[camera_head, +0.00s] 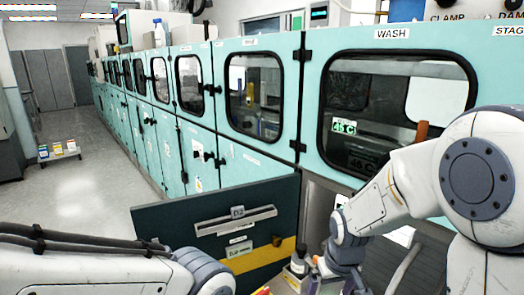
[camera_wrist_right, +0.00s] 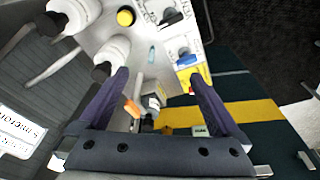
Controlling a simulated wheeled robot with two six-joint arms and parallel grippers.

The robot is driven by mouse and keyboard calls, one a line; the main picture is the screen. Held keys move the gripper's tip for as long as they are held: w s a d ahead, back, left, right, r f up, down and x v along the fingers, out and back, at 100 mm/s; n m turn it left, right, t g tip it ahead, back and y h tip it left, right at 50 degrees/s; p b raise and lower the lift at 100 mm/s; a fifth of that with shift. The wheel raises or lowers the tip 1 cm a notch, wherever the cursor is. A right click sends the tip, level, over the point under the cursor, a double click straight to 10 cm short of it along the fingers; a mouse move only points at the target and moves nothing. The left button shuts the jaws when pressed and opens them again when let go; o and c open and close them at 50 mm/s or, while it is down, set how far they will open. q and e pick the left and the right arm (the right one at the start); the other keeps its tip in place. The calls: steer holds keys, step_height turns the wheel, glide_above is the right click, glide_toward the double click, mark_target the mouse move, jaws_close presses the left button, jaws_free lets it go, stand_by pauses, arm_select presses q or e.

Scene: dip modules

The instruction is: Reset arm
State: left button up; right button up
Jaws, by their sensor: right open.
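My right arm (camera_head: 385,195) comes in from the right in the head view, bent down in front of the WASH cabinet. Its wrist is low near the bottom edge, and its fingertips are hard to make out there. In the right wrist view my right gripper (camera_wrist_right: 160,76) is open, with two dark purple fingers apart and nothing held between them.
A dark lower door or drawer front (camera_head: 215,225) with a yellow stripe stands out from the teal cabinets (camera_head: 285,75). White bottles (camera_wrist_right: 110,55) and a blue-and-yellow item (camera_wrist_right: 188,65) are close to the right fingers. Boxes on a low cart (camera_head: 58,150) stand at far left; the floor aisle is clear.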

steer(key=s+d+m, duration=0.2)
steer(key=s+d, duration=0.1)
steer(key=s, duration=0.4)
steer(key=s+a+r+n+g+p, duration=0.1)
steer(key=s+a+r+n, duration=0.2)
steer(key=s+a, duration=0.4)
steer(key=s+a+r+n+g+p, duration=0.1)
steer(key=s+a+r+n, duration=0.3)
steer(key=s+a+r, duration=0.1)
steer(key=shift+s+a+y, duration=0.4)
steer(key=shift+s+a, duration=0.45)
steer(key=shift+s, duration=0.1)
